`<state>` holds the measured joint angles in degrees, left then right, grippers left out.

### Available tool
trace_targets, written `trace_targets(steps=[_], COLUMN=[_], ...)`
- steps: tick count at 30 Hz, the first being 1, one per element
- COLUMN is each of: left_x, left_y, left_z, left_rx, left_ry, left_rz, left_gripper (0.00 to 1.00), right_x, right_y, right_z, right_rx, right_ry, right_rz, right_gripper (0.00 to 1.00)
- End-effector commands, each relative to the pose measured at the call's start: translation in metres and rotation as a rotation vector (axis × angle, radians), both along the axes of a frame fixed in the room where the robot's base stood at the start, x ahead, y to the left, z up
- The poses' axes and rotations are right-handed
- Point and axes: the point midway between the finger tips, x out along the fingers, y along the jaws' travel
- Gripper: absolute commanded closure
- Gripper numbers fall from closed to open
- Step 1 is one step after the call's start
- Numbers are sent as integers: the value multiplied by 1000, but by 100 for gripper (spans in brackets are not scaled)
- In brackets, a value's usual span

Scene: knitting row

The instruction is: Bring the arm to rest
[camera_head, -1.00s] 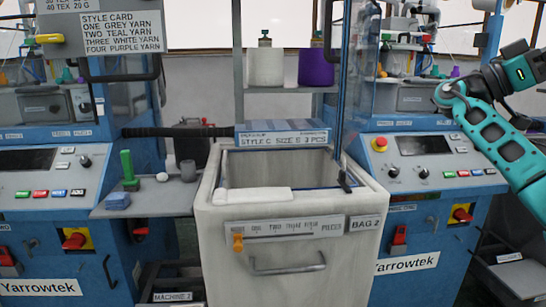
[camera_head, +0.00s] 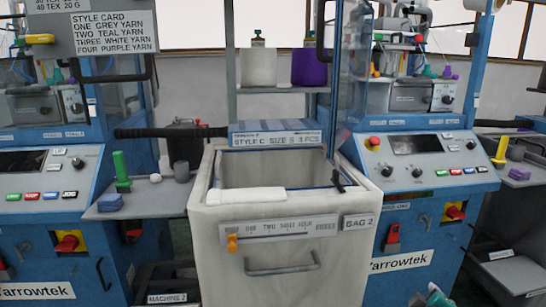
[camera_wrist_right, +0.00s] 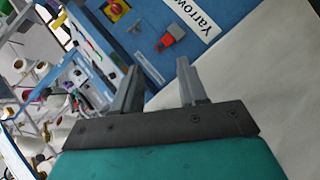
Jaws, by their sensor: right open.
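My right gripper (camera_wrist_right: 158,88) shows in the right wrist view, its two grey fingers apart with nothing between them. Beyond the fingers are the blue front of a knitting machine and a pale surface. In the head view only a small white and teal piece (camera_head: 433,296), probably part of my right arm, shows at the bottom edge. The rest of the right arm is out of that view. My left arm and gripper are in neither view.
A pale bin (camera_head: 280,262) marked BAG 2 stands in the middle. Blue machines flank it, one on the right (camera_head: 440,172). A small shelf (camera_head: 150,196) holds a green-handled tool (camera_head: 122,170).

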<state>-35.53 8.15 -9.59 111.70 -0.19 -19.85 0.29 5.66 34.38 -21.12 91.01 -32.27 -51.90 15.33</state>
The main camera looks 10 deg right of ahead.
Motion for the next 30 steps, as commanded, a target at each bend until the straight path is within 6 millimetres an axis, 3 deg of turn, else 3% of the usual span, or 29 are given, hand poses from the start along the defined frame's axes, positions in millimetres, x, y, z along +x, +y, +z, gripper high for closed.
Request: trace_targets(steps=[1, 3, 7, 12, 19, 30], left_x=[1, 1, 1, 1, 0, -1], left_y=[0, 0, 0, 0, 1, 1], left_z=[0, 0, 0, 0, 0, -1], left_rx=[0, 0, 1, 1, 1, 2], left_ry=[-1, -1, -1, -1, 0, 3], left_rz=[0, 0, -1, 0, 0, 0], left_gripper=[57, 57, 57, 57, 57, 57], right_x=[-22, -49, -100, -155, -212, -208], right_y=[14, 34, 69, 103, 134, 211], right_z=[-24, -50, -81, -95, -91, -94], right_rx=[55, 138, 287, 447, 619, 899], right_ry=[47, 96, 157, 186, 182, 53], right_rz=[54, 130, 248, 348, 425, 248], right_gripper=[58, 58, 58, 58, 58, 58])
